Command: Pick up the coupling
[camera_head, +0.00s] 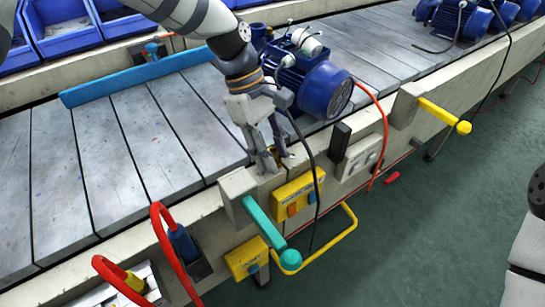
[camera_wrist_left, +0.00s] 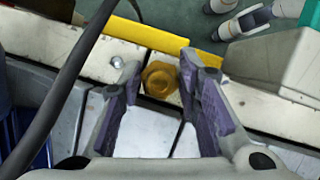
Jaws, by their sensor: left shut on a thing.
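The coupling (camera_wrist_left: 160,79), a brass-yellow hex-shaped piece, shows between the fingertips of my left gripper in the left wrist view. In the head view only a small brassy patch of it shows; the fingers hide the rest. My left gripper (camera_head: 275,158) points down at the near rail of the conveyor, just left of a blue motor pump (camera_head: 325,88), and is shut on the coupling. The coupling is at the rail's top; I cannot tell whether it still touches it. My right gripper is not in view.
A black cable hangs beside the gripper, and a red hose (camera_head: 382,125) curves from the pump. A teal lever (camera_head: 262,220) and a yellow switch box (camera_head: 298,193) sit on the rail's front. The slatted conveyor (camera_head: 130,140) is clear at left.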

